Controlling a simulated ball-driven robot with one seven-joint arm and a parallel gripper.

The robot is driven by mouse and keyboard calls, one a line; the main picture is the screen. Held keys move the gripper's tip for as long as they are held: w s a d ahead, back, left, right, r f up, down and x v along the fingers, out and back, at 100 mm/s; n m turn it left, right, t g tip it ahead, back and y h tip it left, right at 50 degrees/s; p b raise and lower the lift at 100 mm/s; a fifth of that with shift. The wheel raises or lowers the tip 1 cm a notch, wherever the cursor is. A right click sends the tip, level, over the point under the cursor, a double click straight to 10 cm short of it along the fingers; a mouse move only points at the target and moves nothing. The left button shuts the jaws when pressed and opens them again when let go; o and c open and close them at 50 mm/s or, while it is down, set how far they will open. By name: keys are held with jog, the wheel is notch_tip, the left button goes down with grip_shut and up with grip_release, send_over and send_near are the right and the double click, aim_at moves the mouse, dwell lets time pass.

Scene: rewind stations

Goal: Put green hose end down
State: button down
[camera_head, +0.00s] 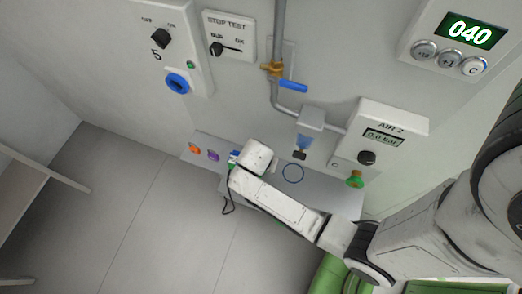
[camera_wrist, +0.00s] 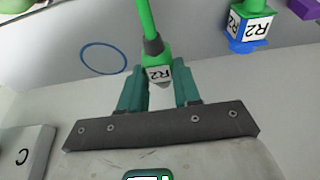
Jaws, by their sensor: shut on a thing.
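In the wrist view, the green hose end (camera_wrist: 158,74), with an "R2" label and a grey collar, sits between the teal fingers of my gripper (camera_wrist: 155,88). The gripper is shut on it. The green hose (camera_wrist: 144,16) runs from the collar to the top of the picture. A thin blue ring marking (camera_wrist: 103,58) lies left of the held end, apart from it; it also shows in the head view (camera_head: 292,173) on the grey shelf (camera_head: 335,195). In the head view my arm hides the held end and most of the fingers.
A green piece labelled "R2" with a blue base (camera_wrist: 248,25) stands right of my gripper, with a purple piece (camera_wrist: 305,8) beyond. An orange piece (camera_head: 194,148) is at the shelf's left end. A green fitting (camera_head: 355,180) hangs below the AIR 2 panel (camera_head: 385,133), which reads 0.0 bar.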

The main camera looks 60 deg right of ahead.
jog(key=shift+w+d+f, duration=0.15)
jog(key=shift+w+f, duration=0.5)
jog(key=shift+f, duration=1.85)
jog(key=shift+f+b, duration=0.15)
jog(key=shift+b, duration=0.2)
jog(key=c, duration=0.8)
grip_release()
